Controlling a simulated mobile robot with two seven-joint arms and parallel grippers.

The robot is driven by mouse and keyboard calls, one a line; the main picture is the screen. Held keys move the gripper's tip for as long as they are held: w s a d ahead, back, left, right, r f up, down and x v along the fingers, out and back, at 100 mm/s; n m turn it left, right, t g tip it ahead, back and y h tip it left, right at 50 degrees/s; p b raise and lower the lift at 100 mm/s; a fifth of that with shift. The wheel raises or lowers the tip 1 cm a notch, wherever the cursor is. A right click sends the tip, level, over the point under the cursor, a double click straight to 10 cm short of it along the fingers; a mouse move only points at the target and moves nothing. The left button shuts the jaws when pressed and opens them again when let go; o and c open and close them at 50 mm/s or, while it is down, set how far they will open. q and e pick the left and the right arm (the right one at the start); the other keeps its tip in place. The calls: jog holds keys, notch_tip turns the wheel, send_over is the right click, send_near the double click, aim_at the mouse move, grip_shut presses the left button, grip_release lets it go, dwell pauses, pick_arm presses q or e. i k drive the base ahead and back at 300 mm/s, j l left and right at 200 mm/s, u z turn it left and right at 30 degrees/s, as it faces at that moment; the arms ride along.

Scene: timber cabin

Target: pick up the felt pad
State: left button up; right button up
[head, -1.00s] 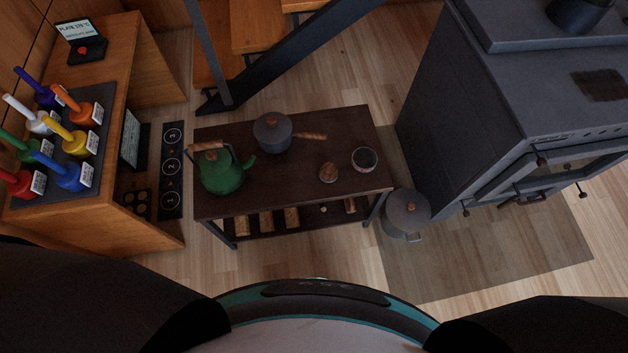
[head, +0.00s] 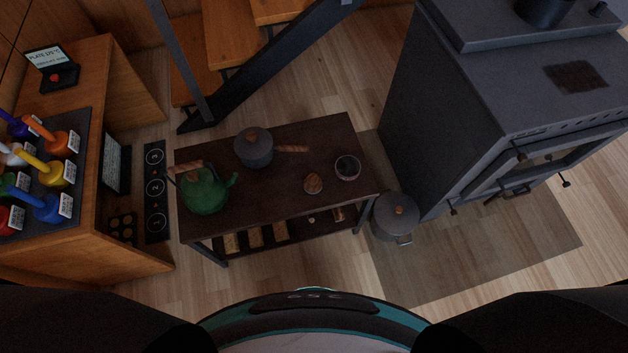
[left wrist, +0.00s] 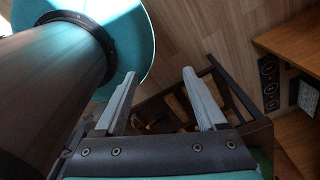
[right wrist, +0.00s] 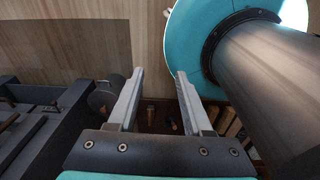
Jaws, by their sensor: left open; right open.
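I cannot clearly pick out a felt pad. A dark brown, rough-looking rectangular patch (head: 576,78) lies flat on top of the black stove at the right of the head view; I cannot tell whether it is the pad. My left gripper (left wrist: 160,73) is open and empty in the left wrist view, above the floor and a dark frame. My right gripper (right wrist: 160,73) is open and empty in the right wrist view. Neither gripper shows in the head view.
A dark low table (head: 270,190) carries a green kettle (head: 205,192), a grey saucepan (head: 253,148), a small brown item (head: 313,184) and a cup (head: 347,167). A lidded pot (head: 396,217) stands between table and stove (head: 440,110). A wooden counter (head: 90,235) with coloured bottles is left.

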aim_at(312, 184)
jog(key=i+l, duration=0.2)
jog(key=i+l+u, duration=0.15)
jog(key=l, duration=0.3)
jog(key=i+l, duration=0.3)
jog(key=l+u, duration=0.05)
